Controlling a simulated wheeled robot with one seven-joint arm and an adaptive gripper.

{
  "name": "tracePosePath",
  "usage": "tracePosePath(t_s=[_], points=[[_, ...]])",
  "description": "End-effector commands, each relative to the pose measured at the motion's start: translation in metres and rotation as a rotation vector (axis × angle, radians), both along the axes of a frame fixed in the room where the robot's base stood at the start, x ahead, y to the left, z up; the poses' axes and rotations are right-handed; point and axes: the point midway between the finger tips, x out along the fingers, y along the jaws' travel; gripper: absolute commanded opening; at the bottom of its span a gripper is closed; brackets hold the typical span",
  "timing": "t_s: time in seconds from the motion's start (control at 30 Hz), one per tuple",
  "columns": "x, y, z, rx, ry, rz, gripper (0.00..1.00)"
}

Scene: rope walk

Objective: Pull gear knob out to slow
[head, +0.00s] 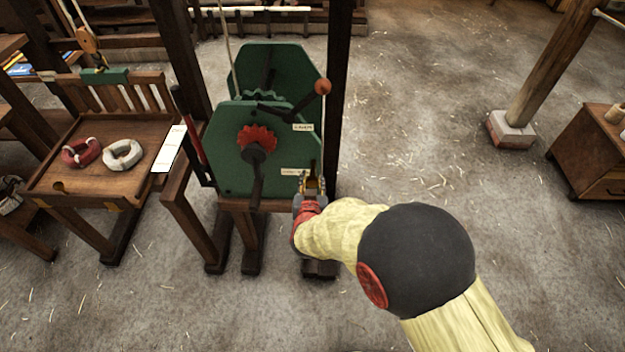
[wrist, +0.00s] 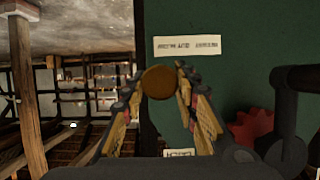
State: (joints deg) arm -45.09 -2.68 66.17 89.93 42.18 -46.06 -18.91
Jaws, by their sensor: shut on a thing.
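The gear knob (wrist: 160,82) is a round brown knob in front of the green machine panel. My gripper (head: 312,183) is shut on it at the lower right corner of the green machine (head: 226,160). In the wrist view the fingers of my gripper (wrist: 160,90) stand on both sides of the knob. The knob's shaft is hidden behind it. A white label (wrist: 187,46) and a smaller label (wrist: 178,153) are on the panel; their lettering is too blurred to read surely.
A black crank (head: 256,175) with a red gear (head: 257,138) sticks out left of my gripper. A lever with an orange-red ball (head: 323,87) stands above it. A dark post (head: 338,90) rises close by. A bench (head: 110,170) with rope coils is at left.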

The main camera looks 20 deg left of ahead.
Motion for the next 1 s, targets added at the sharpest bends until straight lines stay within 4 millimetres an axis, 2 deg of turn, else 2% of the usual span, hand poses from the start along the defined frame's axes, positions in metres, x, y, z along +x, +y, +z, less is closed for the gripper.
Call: tracePosePath(t_s=[0.1, 0.2, 0.43, 0.47, 0.8, 1.0], points=[[-0.018, -0.003, 0.001, -0.003, 0.004, 0.004, 0.0], [-0.027, -0.005, 0.001, -0.002, 0.001, 0.003, 0.0], [-0.027, -0.006, -0.001, -0.003, 0.002, 0.002, 0.0], [-0.027, -0.006, -0.001, -0.003, 0.002, 0.002, 0.31], [-0.026, -0.006, 0.0, -0.001, 0.001, 0.0, 0.5], [-0.026, -0.006, 0.0, -0.001, 0.001, 0.0, 0.5]])
